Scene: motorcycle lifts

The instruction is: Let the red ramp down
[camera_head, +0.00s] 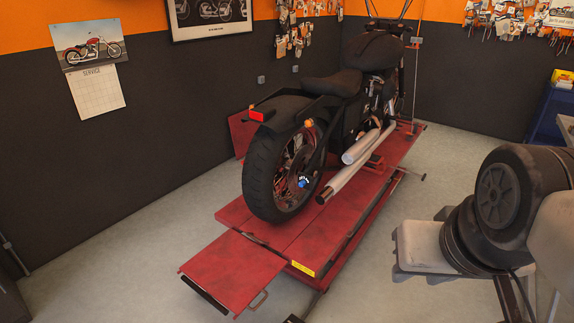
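The red ramp (232,272) is a flat plate at the near end of the red motorcycle lift (345,208). It sticks out from the lift deck towards the lower left. It looks roughly level with the deck, and its near edge seems to be above the floor, with a dark strip under it. A small looped handle (259,300) shows at its right side. A black motorcycle (330,110) stands upright on the deck, rear wheel towards the ramp. My gripper is not in this view; only grey and black parts of my arm show at the right.
Grey floor (120,230) is open to the left of the lift. Dark walls stand behind and at the left, with a calendar (97,92) on one. A red upright panel (241,132) shows behind the rear wheel. A blue cabinet (553,115) stands at the far right.

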